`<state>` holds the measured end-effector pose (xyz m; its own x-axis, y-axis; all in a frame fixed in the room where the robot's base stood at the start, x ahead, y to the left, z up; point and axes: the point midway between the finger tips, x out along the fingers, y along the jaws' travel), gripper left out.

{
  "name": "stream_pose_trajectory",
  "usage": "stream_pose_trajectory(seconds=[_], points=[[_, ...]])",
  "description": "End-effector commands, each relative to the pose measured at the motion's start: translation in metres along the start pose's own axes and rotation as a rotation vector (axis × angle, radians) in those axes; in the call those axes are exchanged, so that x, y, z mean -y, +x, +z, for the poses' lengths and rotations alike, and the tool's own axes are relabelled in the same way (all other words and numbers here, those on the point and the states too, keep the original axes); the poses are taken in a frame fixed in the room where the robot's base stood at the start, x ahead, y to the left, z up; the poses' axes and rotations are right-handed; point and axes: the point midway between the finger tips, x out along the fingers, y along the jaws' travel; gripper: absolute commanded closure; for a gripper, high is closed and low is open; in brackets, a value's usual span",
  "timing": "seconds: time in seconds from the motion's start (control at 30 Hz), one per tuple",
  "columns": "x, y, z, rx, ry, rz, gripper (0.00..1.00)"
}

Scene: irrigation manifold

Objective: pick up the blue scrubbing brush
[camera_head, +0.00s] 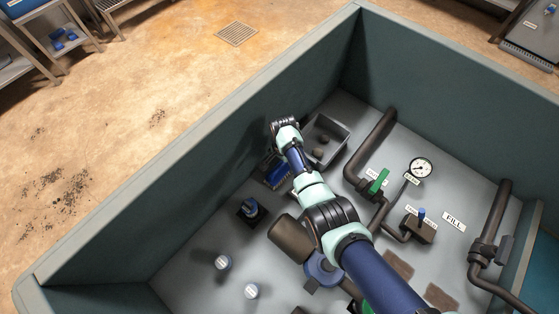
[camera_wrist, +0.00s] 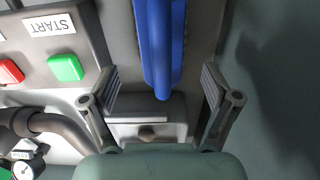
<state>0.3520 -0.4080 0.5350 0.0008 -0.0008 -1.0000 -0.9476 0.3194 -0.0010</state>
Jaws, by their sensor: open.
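The blue scrubbing brush (camera_wrist: 160,40) shows in the wrist view as a long blue shape, running from the top edge down to the gap between my fingers. My gripper (camera_wrist: 160,84) is open, with one finger on each side of the blue shape's lower end. I see no contact; how far the fingertips are from it is hard to tell. In the head view, a blue patch (camera_head: 275,171) shows beside my arm, close to the tub's left wall; my arm partly covers this spot and hides the fingers.
A grey control box with a START label (camera_wrist: 48,25), a red button (camera_wrist: 10,71) and a green button (camera_wrist: 65,68) lies left of my gripper. A grey bin (camera_head: 337,128) stands beyond my wrist. Dark pipes (camera_head: 372,145) and a gauge (camera_head: 421,167) lie to the right.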

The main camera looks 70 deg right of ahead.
Motion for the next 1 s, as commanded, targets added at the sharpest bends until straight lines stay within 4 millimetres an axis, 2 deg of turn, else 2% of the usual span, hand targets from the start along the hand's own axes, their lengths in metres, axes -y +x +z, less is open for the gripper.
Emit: stream_pose_trajectory(seconds=[0.03,0.2,0.47,0.87,1.0], points=[[0.000,0.015,0.001,0.001,0.000,0.002,0.12],[0.001,0.045,0.003,0.001,0.000,0.002,0.12],[0.002,0.045,0.002,0.000,-0.001,0.000,0.12],[0.002,0.045,0.003,0.000,-0.001,0.001,0.79],[0.002,0.045,0.002,0.000,-0.001,0.001,0.81]])
